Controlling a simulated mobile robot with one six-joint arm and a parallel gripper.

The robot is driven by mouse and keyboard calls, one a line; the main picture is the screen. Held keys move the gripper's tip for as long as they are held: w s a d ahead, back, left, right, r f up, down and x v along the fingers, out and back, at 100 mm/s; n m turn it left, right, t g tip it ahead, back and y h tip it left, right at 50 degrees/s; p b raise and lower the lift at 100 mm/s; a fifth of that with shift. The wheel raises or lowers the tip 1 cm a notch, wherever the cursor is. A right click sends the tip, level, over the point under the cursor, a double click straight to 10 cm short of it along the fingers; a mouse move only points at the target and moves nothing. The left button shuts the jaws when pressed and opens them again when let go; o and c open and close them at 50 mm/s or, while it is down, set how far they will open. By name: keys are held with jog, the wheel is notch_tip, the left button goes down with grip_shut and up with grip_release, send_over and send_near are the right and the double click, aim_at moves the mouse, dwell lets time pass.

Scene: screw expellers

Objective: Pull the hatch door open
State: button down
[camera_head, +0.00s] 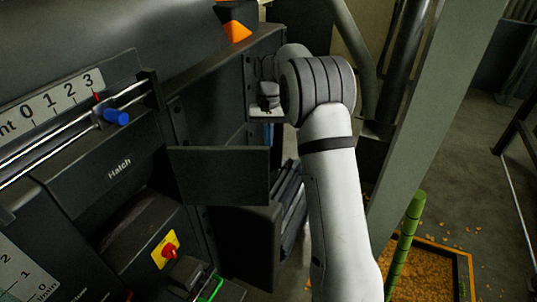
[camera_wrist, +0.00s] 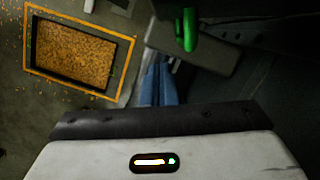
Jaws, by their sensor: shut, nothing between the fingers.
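The machine's dark front carries the word "Hatch" (camera_head: 120,168) at left in the head view. A flat dark plate (camera_head: 220,178), which looks like the hatch door, juts out to the right from the machine's front. My gripper (camera_head: 269,134) points down just behind the plate's upper right corner, its tips partly hidden. In the wrist view its blue fingers (camera_wrist: 158,88) are together and hold nothing. I cannot tell whether the fingers touch the plate.
A blue knob (camera_head: 117,117) sits on a rail by a numbered scale. A red switch on a yellow plate (camera_head: 169,250) is lower down. A green post (camera_head: 405,240) and an orange-rimmed tray of brown bits (camera_head: 462,268) stand right of my arm, near a sloping grey beam (camera_head: 440,120).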

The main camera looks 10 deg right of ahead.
jog(key=shift+s+a+f+p, duration=0.15)
jog(key=shift+s+f+p, duration=0.1)
jog(key=shift+s+f, duration=0.4)
jog(key=shift+s+a+f+p, duration=0.2)
jog(key=shift+s+f, duration=0.1)
jog(key=shift+s, duration=0.6)
jog(key=shift+s+a+f+p, duration=0.1)
jog(key=shift+s+f+p, duration=0.15)
jog(key=shift+s+f, duration=0.4)
jog(key=shift+s+r, duration=0.15)
